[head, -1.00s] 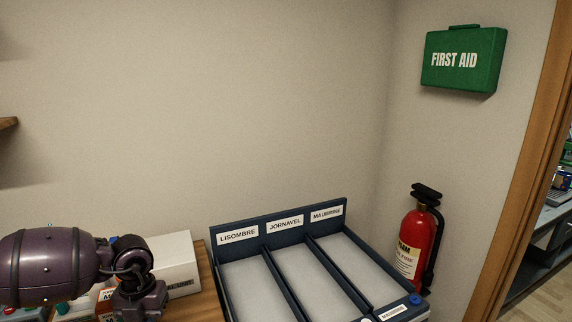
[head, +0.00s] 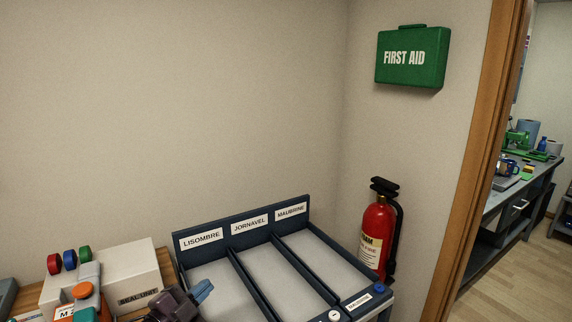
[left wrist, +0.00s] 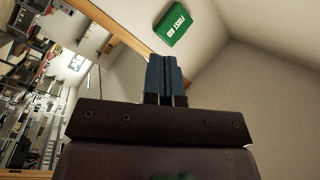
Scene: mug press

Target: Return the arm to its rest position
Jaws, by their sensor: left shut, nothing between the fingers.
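My left gripper (head: 203,291) shows at the bottom of the head view, with its blue fingers pointing up and right. It is in front of the sorting tray's left compartment and to the right of a white box marked SEAL UNIT. In the left wrist view its two blue fingers (left wrist: 167,75) are together with nothing between them. Most of my left arm is below the head view. My right gripper is in neither view.
A fire extinguisher (head: 378,235) is by the wall, under a green first aid box (head: 412,57). A doorway opens at right.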

